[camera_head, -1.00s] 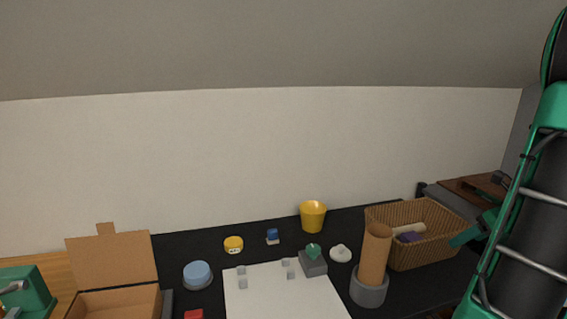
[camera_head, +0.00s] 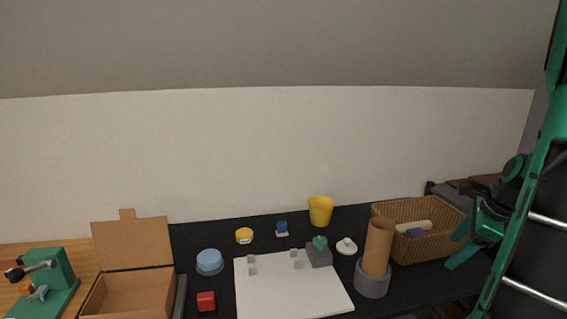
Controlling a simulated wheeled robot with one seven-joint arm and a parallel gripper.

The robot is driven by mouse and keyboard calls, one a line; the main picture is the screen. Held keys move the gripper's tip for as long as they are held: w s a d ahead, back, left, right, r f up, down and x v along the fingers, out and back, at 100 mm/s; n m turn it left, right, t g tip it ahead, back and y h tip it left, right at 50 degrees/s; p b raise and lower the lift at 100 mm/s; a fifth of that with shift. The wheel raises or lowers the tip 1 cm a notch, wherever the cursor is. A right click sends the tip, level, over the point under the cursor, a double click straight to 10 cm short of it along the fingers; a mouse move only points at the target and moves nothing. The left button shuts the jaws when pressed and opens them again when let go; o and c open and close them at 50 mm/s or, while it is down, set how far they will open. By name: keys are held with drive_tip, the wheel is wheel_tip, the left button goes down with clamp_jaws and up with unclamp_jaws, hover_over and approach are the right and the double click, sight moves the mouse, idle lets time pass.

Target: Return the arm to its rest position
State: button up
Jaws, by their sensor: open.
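My gripper (camera_head: 460,252) is at the right of the head view, beside the right end of the wicker basket (camera_head: 440,249). Its green fingers are spread apart, with nothing seen between them. My green and black arm fills the right edge of the view and hides what lies behind it. The basket holds a cream roll and a purple item.
A black desk top carries a white board (camera_head: 290,290), a brown tube in a grey holder (camera_head: 372,283), a yellow cup (camera_head: 321,211), a blue-topped round item (camera_head: 209,261) and a red block (camera_head: 206,301). An open cardboard box (camera_head: 130,292) stands left, beside a green device (camera_head: 50,281).

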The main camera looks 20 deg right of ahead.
drive_tip(key=s+a+n+g, duration=0.2)
drive_tip(key=s+a+n, duration=0.3)
drive_tip(key=a+n, duration=0.5)
drive_tip(key=s+a+n+g, duration=0.2)
drive_tip(key=s+a+n, duration=0.4)
drive_tip(key=a+n, duration=0.4)
drive_tip(key=shift+s+a+r+n, duration=0.15)
drive_tip(key=shift+r+n, duration=0.25)
drive_tip(key=shift+n, duration=0.5)
